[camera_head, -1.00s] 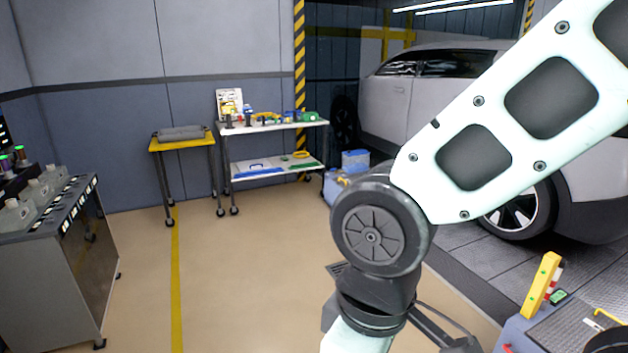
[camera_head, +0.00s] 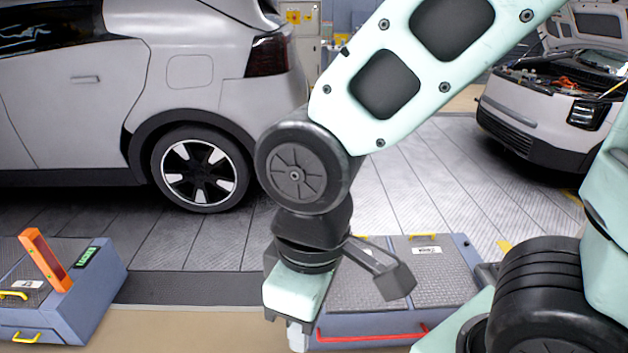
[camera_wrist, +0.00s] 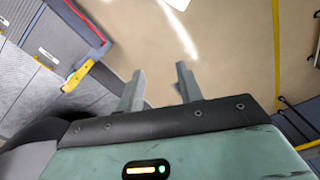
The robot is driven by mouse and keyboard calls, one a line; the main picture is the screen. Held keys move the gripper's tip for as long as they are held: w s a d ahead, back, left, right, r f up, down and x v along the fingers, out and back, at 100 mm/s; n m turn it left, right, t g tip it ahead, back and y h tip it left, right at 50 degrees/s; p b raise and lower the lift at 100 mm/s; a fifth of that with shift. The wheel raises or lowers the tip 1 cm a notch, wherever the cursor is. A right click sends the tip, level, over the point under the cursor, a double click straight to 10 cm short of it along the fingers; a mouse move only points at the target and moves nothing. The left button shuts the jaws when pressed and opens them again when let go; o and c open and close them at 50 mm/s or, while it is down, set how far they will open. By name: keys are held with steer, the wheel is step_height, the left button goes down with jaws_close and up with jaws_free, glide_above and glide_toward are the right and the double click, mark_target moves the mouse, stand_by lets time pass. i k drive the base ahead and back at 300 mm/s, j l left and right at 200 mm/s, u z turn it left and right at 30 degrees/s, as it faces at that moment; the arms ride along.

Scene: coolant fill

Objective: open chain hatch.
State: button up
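No hatch is clearly identifiable as the chain hatch. A low blue-grey floor unit (camera_head: 375,327) stands behind my arm in the head view. It has dark textured lids (camera_head: 431,277), a yellow handle (camera_head: 424,237), a small label too small to read and a red bar (camera_head: 372,338) along its front. The lids look closed; my arm hides part of the unit. A blue-grey unit also shows at upper left in the wrist view (camera_wrist: 62,22). My gripper (camera_wrist: 160,70) is open and empty, its fingers apart over bare floor. In the head view its fingers are mostly hidden.
Another low unit (camera_head: 95,305) at lower left carries an orange post (camera_head: 45,260), a green display and yellow handles. A silver car (camera_head: 105,95) stands behind it, and a white car (camera_head: 545,115) with raised hood at right. Tan floor is free in front.

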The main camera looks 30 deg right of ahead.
mark_target(353, 289)
steer(key=i+l+z, duration=0.2)
steer(key=i+z, duration=0.55)
steer(key=i, duration=0.2)
steer(key=i+l+u, duration=0.15)
steer(key=i+l, duration=0.3)
steer(key=i, duration=0.05)
